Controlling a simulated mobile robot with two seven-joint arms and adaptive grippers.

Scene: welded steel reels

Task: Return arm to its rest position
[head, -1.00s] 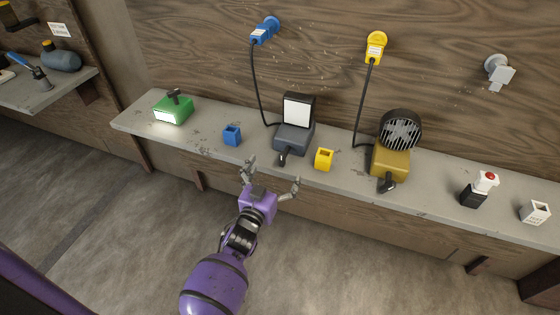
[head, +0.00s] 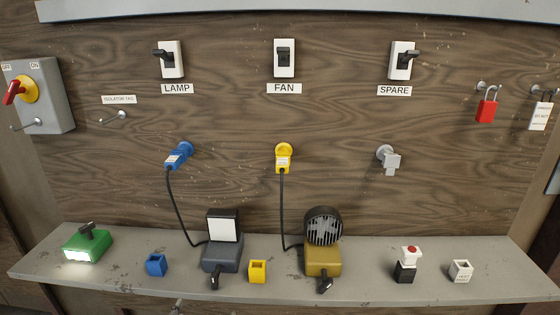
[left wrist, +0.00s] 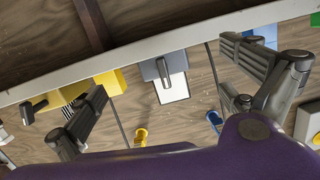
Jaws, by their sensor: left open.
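My left gripper (left wrist: 165,75) is open, and its two fingers spread wide in the left wrist view with nothing between them. Beyond the gap are the shelf edge and the grey lamp (left wrist: 160,68) with its white panel. In the head view only a small grey tip (head: 177,306) of what seems to be this gripper shows at the bottom edge, below the shelf front. The rest of that arm is out of the head picture. My right gripper is in neither view.
Blue (head: 178,157) and yellow (head: 283,160) plugs sit in the wall below switches.

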